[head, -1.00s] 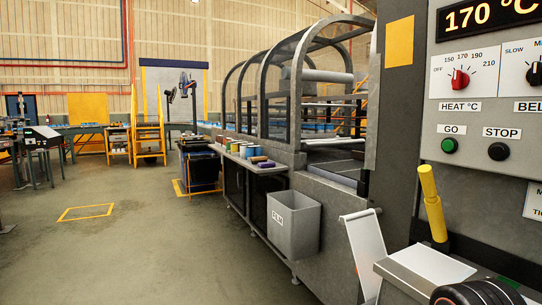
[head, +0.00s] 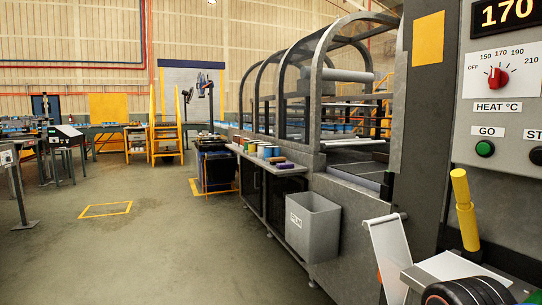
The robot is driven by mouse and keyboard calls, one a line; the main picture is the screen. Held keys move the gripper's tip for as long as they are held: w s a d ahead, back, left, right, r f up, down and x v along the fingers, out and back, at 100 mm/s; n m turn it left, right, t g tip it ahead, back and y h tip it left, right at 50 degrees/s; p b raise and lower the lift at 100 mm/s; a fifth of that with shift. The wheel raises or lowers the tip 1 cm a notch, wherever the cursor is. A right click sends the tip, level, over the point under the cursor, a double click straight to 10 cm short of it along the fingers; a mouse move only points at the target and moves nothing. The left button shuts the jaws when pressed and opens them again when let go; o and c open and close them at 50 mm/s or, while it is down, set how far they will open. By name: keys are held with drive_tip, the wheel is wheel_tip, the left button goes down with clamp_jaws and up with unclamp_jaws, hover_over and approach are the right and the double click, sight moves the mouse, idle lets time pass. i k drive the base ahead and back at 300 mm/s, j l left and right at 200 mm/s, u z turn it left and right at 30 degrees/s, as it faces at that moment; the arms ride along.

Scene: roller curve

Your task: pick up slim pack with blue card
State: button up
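I see no slim pack with a blue card that I can make out in the head view. My gripper does not show in this view, so whether it is open or shut is hidden from me. Several small coloured items (head: 268,151) stand on a side shelf (head: 291,168) of the grey machine, too small to tell apart well; a purple one lies at the near end.
The grey machine with arched guards (head: 318,90) fills the right side. A grey bin (head: 313,225) hangs on its front. A control panel (head: 505,110) is at far right, near a yellow handle (head: 465,210). The floor (head: 130,250) at left is open, with a yellow-marked rectangle (head: 105,209).

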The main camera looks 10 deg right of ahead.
sight(270, 151)
drive_tip(key=i+j, duration=0.2)
drive_tip(key=i, duration=0.3)
drive_tip(key=i+j, duration=0.2)
drive_tip(key=i, duration=0.25)
drive_tip(key=i+j, duration=0.15)
drive_tip(key=i, duration=0.35)
drive_tip(key=z, duration=0.05)
